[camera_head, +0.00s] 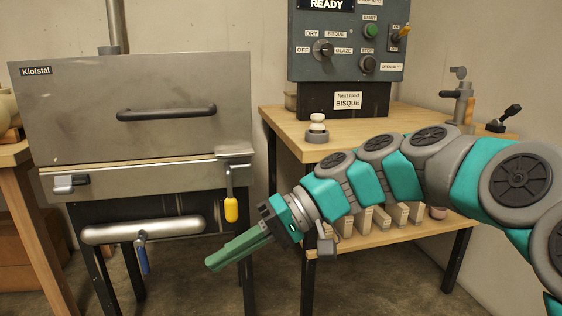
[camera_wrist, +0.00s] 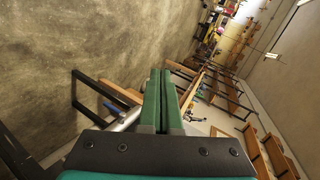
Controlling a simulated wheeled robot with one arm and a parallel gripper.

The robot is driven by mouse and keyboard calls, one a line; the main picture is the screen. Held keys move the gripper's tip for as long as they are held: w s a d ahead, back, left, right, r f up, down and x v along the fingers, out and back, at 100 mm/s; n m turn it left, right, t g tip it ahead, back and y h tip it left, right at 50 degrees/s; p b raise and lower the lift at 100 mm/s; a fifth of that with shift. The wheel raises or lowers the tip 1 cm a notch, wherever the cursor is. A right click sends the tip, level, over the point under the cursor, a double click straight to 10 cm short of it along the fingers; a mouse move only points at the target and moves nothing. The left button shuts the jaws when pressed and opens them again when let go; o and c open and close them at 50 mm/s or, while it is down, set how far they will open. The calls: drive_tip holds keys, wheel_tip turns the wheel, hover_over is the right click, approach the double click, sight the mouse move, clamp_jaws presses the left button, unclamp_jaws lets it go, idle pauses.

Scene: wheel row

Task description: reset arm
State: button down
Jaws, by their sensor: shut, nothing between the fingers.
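My teal and grey arm reaches in from the right in the head view. My gripper (camera_head: 238,251) points down and left, in front of the kiln's lower right side. Its green fingers are together with nothing between them. They also show shut in the wrist view (camera_wrist: 158,98), pointing away from the camera over the floor. The gripper is apart from everything around it, as far as I can see.
The grey kiln (camera_head: 130,90) has a black handle (camera_head: 166,112), a yellow-gripped lever (camera_head: 231,208) and a blue-gripped lever (camera_head: 141,255). A control box (camera_head: 345,75) stands on the wooden table (camera_head: 400,118) behind my arm. A white knobbed object (camera_head: 317,124) sits near its edge.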

drive_tip(key=s+d+f+m+t+h+p, duration=0.1)
drive_tip(key=s+d+f+m+h+p, duration=0.1)
drive_tip(key=s+d+f+h, duration=0.4)
drive_tip(key=s+d+f+m+t+h+p, duration=0.1)
drive_tip(key=s+d+f+h, duration=0.5)
drive_tip(key=d, duration=1.1)
drive_tip(key=s+f+m+p, duration=0.1)
drive_tip(key=s+f+m, duration=0.1)
drive_tip(key=s+f, duration=0.2)
drive_tip(key=shift+s+d+f+m, duration=0.2)
drive_tip(key=shift+s+f+m, duration=0.15)
drive_tip(key=shift+s, duration=0.9)
drive_tip(key=shift+a, duration=0.1)
